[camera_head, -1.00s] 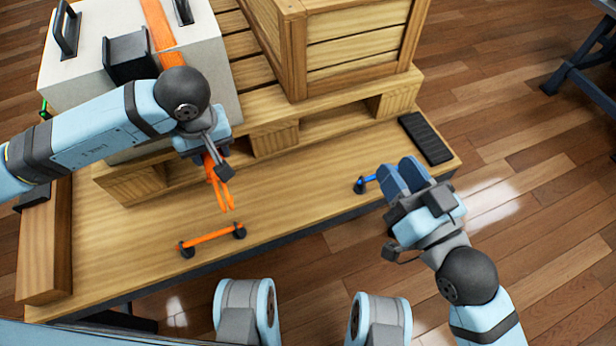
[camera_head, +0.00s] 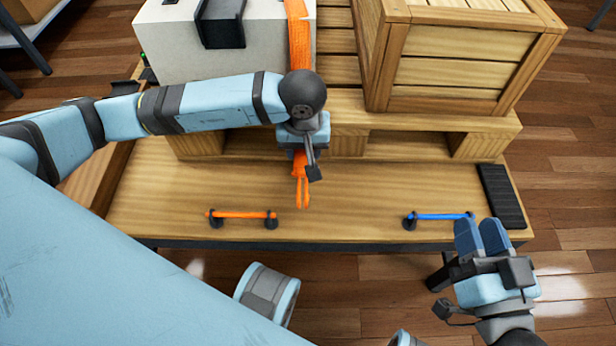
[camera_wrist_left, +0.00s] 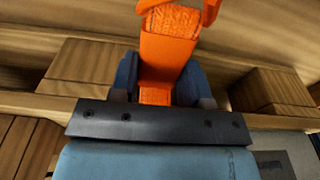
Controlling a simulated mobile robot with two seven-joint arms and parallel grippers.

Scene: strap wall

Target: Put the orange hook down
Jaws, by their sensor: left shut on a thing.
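The orange hook (camera_head: 302,190) hangs from my left gripper (camera_head: 302,152), its pronged end pointing down over the wooden bench, in front of the pallet. In the left wrist view, the orange hook (camera_wrist_left: 170,55) sits between the two blue fingers of my left gripper (camera_wrist_left: 158,80), which are shut on it. Orange strap webbing shows at its far end there. In the head view I cannot tell whether the hook touches the bench. My right gripper (camera_head: 483,235) is at the bench's front right edge, its fingers close together, with nothing visible between them.
An orange bar (camera_head: 243,215) on black mounts lies left of the hook, and a blue bar (camera_head: 440,217) lies near my right gripper. An orange strap (camera_head: 299,45) runs over the white case (camera_head: 265,45). A wooden crate (camera_head: 450,70) stands on the pallet.

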